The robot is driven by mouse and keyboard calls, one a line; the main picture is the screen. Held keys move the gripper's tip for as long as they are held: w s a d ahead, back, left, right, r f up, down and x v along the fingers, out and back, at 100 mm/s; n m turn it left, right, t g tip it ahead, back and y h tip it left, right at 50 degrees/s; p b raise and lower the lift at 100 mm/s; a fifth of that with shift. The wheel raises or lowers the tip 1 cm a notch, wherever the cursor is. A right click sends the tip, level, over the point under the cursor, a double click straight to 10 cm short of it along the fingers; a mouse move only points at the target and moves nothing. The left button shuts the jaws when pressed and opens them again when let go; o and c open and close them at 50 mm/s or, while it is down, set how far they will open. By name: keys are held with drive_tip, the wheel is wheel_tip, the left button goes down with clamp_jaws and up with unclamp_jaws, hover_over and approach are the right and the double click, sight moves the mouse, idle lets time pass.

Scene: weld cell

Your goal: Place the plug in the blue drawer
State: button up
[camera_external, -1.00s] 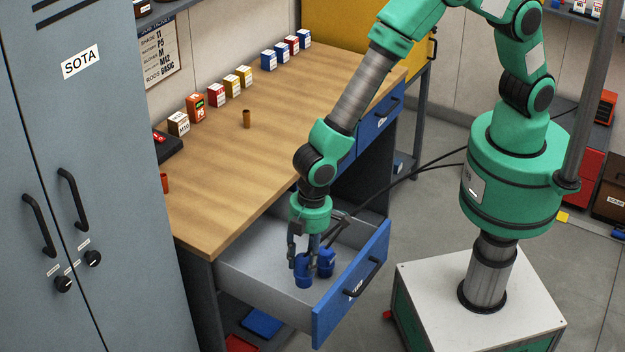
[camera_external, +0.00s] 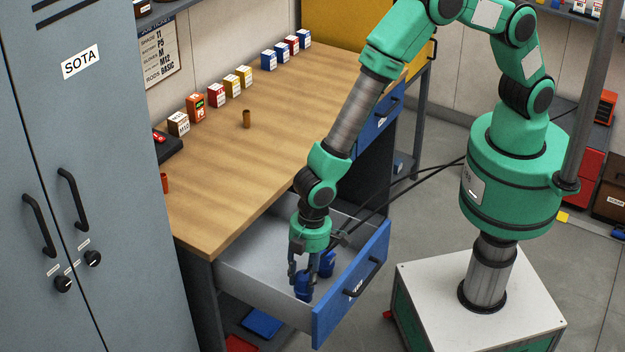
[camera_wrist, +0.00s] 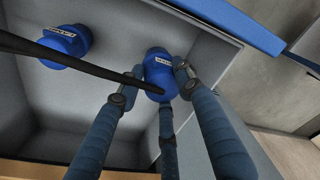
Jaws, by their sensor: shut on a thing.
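The blue drawer (camera_external: 362,268) is pulled out under the workbench; its grey inside shows in the wrist view (camera_wrist: 95,88). My gripper (camera_external: 303,282) is down inside the drawer, shut on a blue plug (camera_external: 303,290). The plug, with a white label, also shows between my fingers in the wrist view (camera_wrist: 160,72). I cannot tell whether it touches the drawer floor. A second blue plug-like piece (camera_external: 327,263) stands in the drawer close by; it shows at the left in the wrist view (camera_wrist: 64,44). A finger hides part of the held plug.
A grey-blue cabinet (camera_external: 100,180) stands at the left. A dark cable (camera_external: 400,184) crosses near the arm and the wrist view. The drawer's front wall is close to my fingers.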

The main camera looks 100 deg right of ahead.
sight(305, 285)
drive_tip(key=shift+f, duration=1.85)
drive_tip(key=shift+f, duration=0.1)
drive_tip(key=o, duration=1.3)
drive_tip(key=r, duration=0.4)
drive_tip(key=s+r, duration=0.1)
drive_tip(key=r, duration=0.7)
drive_tip(key=shift+s+d+p, duration=0.15)
drive_tip(key=shift+d+p, duration=0.15)
drive_tip(key=shift+d, duration=0.05)
drive_tip(key=shift+r, duration=0.1)
